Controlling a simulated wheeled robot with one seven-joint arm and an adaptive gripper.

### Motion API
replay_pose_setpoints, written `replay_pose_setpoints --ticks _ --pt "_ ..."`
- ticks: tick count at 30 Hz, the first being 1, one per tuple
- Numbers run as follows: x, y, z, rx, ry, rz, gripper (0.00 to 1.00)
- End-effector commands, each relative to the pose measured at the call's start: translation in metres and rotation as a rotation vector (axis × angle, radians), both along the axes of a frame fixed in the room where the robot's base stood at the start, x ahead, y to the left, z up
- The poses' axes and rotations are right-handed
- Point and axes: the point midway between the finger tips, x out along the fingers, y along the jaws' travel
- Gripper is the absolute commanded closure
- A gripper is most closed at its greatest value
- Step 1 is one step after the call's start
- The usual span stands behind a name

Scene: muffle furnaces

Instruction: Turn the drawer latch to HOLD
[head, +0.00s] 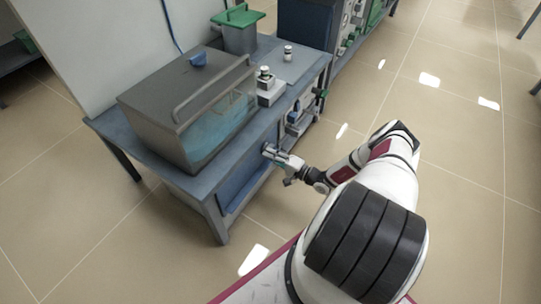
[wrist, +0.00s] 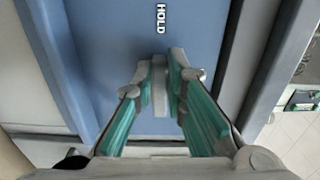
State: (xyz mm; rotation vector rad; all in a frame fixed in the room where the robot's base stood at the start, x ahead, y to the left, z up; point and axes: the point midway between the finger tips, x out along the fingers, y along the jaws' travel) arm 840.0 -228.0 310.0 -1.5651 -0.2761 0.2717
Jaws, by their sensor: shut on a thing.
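The drawer latch (wrist: 160,85) is a small light-grey bar on a blue drawer front (wrist: 105,55). In the wrist view my gripper (wrist: 160,90) is shut on the latch, with a finger on each side of it. The white word HOLD (wrist: 161,18) is printed on the blue panel above the latch, turned sideways. The latch lies roughly in line with the word in this view. In the head view my gripper (head: 272,152) is at the front of the grey-blue bench (head: 215,205). The latch itself is too small and covered to make out there.
A grey box with a clear front (head: 190,105) stands on the bench top. A small instrument (head: 270,92) and a green-lidded container (head: 240,38) stand further back. Knobs and fittings (head: 303,115) sit on the bench front beyond my gripper. The tiled floor right of the bench is clear.

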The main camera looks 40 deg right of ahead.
Motion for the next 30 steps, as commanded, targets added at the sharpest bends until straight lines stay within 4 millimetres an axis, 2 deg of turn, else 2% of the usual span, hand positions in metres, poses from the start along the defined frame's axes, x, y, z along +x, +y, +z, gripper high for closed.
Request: replay_pose_setpoints --ticks 11,12,14,24,30 --pt "0.000 -0.001 -0.001 -0.007 0.002 -0.002 1.00" --pt "0.000 -0.001 -0.001 -0.007 0.002 -0.002 0.79" --pt "0.000 -0.001 -0.001 -0.006 0.002 -0.002 0.68" --pt "-0.002 -0.001 0.000 -0.004 0.001 -0.001 0.68" --pt "-0.024 -0.010 -0.001 -0.004 0.002 -0.004 0.68"
